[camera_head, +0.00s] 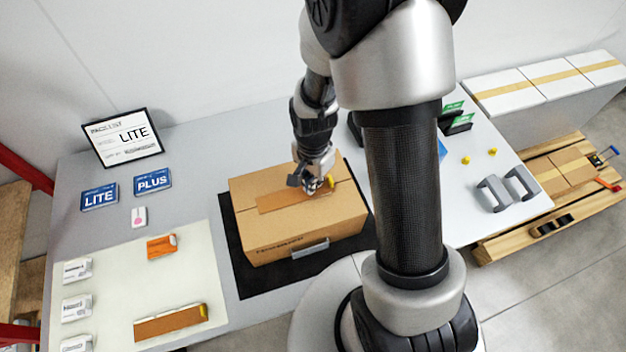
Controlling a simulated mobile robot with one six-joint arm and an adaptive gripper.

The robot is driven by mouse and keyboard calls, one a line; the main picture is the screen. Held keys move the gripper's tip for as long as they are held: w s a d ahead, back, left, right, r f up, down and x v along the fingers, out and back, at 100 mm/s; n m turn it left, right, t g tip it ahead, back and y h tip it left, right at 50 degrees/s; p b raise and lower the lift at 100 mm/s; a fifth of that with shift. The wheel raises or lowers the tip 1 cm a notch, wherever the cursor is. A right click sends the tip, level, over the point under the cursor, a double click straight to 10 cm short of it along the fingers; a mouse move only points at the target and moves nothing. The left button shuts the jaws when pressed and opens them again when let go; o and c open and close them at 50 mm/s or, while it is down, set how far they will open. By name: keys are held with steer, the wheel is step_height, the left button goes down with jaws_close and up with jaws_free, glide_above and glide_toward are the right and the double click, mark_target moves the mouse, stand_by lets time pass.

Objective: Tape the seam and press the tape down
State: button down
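The closed cardboard box (265,230) sits on a black mat on the table. A brown tape strip (280,202) lies along the middle of its top, where the seam would be. My gripper (318,188) is at the right part of the strip, over the box top, and seems to touch or nearly touch it. A small yellow piece shows at its fingertips. The fingers are small and partly overlapped, so I cannot tell whether they are open or shut. The strip's right end is partly hidden by the gripper.
A similar brown strip with a yellow end (170,322) lies on the pale mat at left, near an orange item (161,246) and several white packs. LITE (99,197) and PLUS (152,181) cards lie behind. Grey holders (494,194) stand at right. My arm blocks the centre right.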

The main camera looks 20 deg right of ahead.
steer(key=shift+f+b, duration=0.45)
steer(key=shift+f, duration=0.15)
stand_by(0.3)
steer(key=shift+r, duration=0.2)
steer(key=shift+r+p, duration=2.35)
steer(key=shift+r, duration=0.55)
